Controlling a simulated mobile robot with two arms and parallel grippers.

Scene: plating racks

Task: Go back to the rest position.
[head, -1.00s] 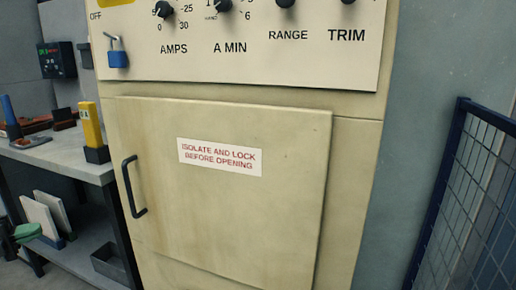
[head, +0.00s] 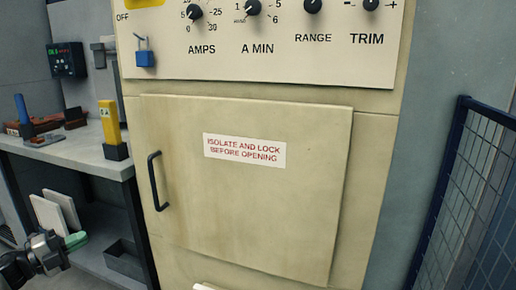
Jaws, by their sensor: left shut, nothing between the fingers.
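My left gripper (head: 76,240) is at the lower left of the head view, with a dark and grey wrist and a green tip. It is shut and empty. It is in front of the lower shelf of the grey bench, near two pale upright plates (head: 56,213). It appears clear of the cabinet door. My right gripper is not in view.
A cream cabinet (head: 375,180) with a closed door (head: 240,200), black handle (head: 158,181) and blue padlock (head: 145,58) stands ahead. The bench (head: 80,150) holds a yellow device (head: 110,124); a tray (head: 125,259) sits below. A blue mesh fence (head: 480,200) stands right.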

